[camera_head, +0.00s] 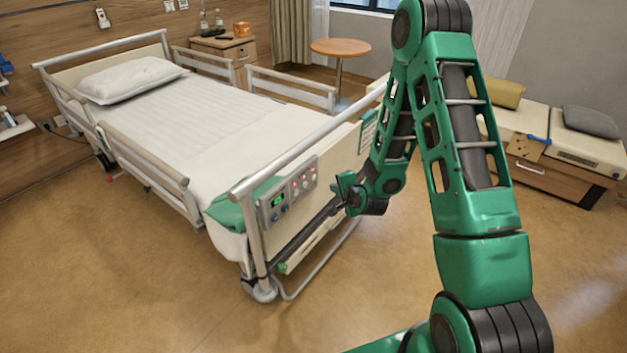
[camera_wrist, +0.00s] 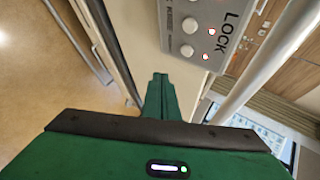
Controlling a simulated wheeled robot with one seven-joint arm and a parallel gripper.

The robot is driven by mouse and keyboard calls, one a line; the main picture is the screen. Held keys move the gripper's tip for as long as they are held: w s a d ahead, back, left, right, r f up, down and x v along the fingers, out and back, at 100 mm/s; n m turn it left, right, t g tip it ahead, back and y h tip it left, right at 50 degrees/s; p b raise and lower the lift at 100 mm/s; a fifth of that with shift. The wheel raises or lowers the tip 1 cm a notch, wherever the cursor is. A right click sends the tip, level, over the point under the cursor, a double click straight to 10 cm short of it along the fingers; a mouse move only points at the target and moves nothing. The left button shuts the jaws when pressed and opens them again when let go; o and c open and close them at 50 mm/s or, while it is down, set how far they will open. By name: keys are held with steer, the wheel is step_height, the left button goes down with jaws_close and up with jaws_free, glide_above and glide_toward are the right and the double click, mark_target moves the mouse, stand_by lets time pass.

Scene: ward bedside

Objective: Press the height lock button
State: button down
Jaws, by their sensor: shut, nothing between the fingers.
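The control panel (camera_head: 289,196) is a grey box on the bed's footboard, with a small green display, blue buttons and pale buttons with red lights. In the wrist view the panel (camera_wrist: 222,12) shows the word LOCK, grey round buttons (camera_wrist: 188,25) and small red lights. Which button is the height lock is too unclear to tell. My gripper (camera_head: 338,178) is shut and empty, just right of the panel. In the wrist view its closed fingertips (camera_wrist: 160,76) lie below the buttons in the picture, apparently apart from them.
The bed's foot rail (camera_head: 310,150) runs above the panel and also shows in the wrist view (camera_wrist: 268,62). A white pillow (camera_head: 130,79) lies on the bed. A round table (camera_head: 340,48) and a low cabinet (camera_head: 545,175) stand behind. The floor left of the bed is clear.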

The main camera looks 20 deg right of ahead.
steer(key=shift+s, duration=0.1)
steer(key=s+d+r, duration=0.2)
steer(key=s+d, duration=0.2)
steer(key=s, duration=0.2)
steer(key=shift+s+d, duration=0.15)
steer(key=shift+d, duration=0.15)
stand_by(0.4)
steer(key=s+d+r+n+g, duration=0.1)
steer(key=s+r+n+g, duration=0.2)
steer(key=s+r, duration=0.4)
steer(key=s+d+r+n+g, duration=0.2)
steer(key=s+r, duration=0.6)
steer(key=s, duration=0.9)
steer(key=s+d+r+n+g, duration=0.1)
steer(key=s+r+n+g, duration=0.4)
steer(key=s+r, duration=0.3)
steer(key=s+g, duration=0.1)
steer(key=s, duration=0.3)
steer(key=shift+s+d, duration=0.25)
steer(key=shift+d, duration=0.1)
